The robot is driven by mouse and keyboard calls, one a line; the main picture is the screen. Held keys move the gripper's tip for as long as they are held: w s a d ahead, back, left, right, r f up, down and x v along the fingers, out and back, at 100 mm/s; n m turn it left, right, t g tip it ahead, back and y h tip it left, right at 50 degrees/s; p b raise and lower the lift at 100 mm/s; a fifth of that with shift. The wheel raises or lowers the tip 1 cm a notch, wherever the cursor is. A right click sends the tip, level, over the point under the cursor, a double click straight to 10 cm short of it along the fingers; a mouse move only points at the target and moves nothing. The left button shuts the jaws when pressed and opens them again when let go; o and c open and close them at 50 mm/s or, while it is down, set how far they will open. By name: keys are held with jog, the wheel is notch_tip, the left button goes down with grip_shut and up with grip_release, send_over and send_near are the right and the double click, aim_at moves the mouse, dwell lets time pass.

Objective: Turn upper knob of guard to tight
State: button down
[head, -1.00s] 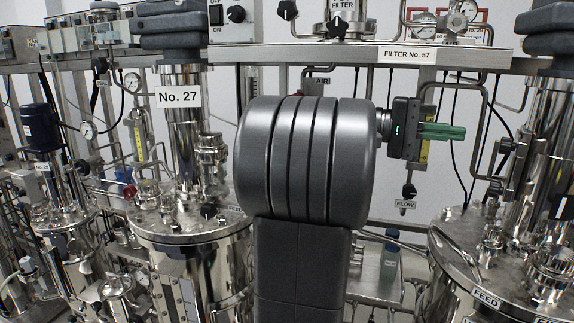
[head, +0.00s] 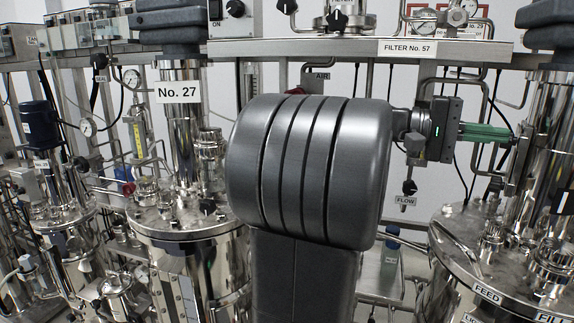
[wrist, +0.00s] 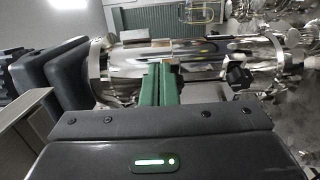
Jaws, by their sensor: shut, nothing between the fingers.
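My gripper (head: 508,134) is at the right in the head view, its green fingers together and empty. They point right, toward the polished column of the right vessel (head: 455,232). In the wrist view my gripper (wrist: 160,70) points at a shiny horizontal-looking cylinder (wrist: 140,57), and I cannot tell whether it touches. A dark knob-like part (wrist: 239,76) sits right of the fingertips there, apart from them. No label reading guard or tight is legible, so I cannot tell which part is the guard or its upper knob.
A rail with a FILTER No. 57 plate (head: 407,48) runs behind my arm. Black knobs (head: 337,20) are above it. A FLOW valve (head: 409,187) hangs below my gripper. The No. 27 vessel (head: 190,225) stands left. My own arm hides the middle.

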jog(key=shift+w+d+f, duration=0.1)
jog(key=shift+w, duration=0.05)
dwell(0.4)
jog(key=shift+f+b, duration=1.15)
jog(key=shift+b, duration=0.25)
jog(key=shift+f, duration=0.1)
dwell(0.4)
jog(key=w+v, duration=0.1)
jog(key=v, duration=0.5)
jog(key=shift+d, duration=0.15)
